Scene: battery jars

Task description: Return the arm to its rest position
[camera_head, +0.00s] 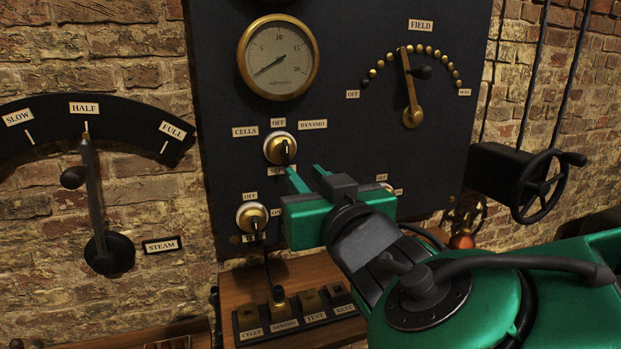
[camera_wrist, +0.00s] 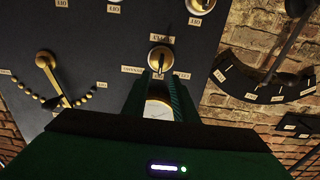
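My green gripper (camera_head: 306,176) is stretched out in front of the dark panel (camera_head: 345,130). In the head view its two fingers are apart with nothing seen between them. The fingertips point at the panel just below and right of the brass rotary switch (camera_head: 280,148) labelled CELLS, OFF and DYNAMO. In the wrist view the fingers (camera_wrist: 160,88) are also apart, and the rotary switch (camera_wrist: 160,58) shows just beyond the tips. I cannot tell how much gap lies between tips and switch. My wrist hides part of the lower panel.
A lower-left switch (camera_head: 252,216) sits beside my gripper. A wooden shelf with a labelled socket block (camera_head: 295,314) and a plugged cable is below. The steam lever (camera_head: 92,190) is at left, the field lever (camera_head: 409,90) above right, and a black handwheel (camera_head: 540,186) at right.

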